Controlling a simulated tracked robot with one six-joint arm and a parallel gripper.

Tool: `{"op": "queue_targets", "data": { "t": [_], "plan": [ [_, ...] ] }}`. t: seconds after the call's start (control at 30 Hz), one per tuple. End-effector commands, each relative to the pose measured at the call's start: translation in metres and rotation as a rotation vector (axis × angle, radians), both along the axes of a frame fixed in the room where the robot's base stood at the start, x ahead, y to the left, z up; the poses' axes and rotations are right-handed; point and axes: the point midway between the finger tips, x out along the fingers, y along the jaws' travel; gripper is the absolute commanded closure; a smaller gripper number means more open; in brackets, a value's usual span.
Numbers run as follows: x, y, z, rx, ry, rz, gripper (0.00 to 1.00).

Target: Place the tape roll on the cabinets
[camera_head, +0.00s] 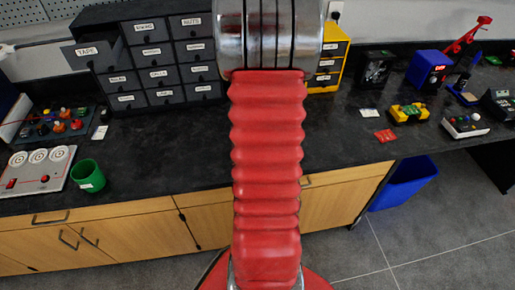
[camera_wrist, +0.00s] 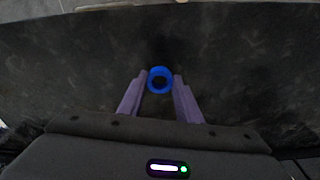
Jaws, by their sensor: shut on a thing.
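The tape roll (camera_wrist: 160,80) is a small blue ring in the wrist view, with a dark hole in its middle. My gripper (camera_wrist: 160,76) has two purple fingers closed on its left and right sides. The roll is above or at the dark worktop (camera_wrist: 75,70); I cannot tell the gap. In the head view my red arm runs up the middle and hides the gripper and roll. The wooden cabinets (camera_head: 130,237) stand under the dark worktop, which shows in the head view (camera_head: 180,145). A strip of pale wood shows at the top of the wrist view.
A dark labelled drawer unit (camera_head: 160,78), one drawer pulled out, and a yellow drawer unit (camera_head: 328,72) stand at the back. A green cup (camera_head: 88,176) and a panel (camera_head: 38,170) sit left. Small devices stand right. A blue bin (camera_head: 404,184) is on the floor.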

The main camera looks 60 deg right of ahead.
Motion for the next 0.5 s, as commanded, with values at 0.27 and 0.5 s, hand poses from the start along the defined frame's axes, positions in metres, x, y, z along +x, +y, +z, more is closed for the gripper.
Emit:
{"op": "queue_targets", "data": {
  "t": [0.27,0.5],
  "plan": [
    [0.0,0.0,-0.022,-0.001,0.0,0.001,0.9],
    [0.0,0.0,-0.022,-0.001,0.0,0.001,0.9]
  ]
}}
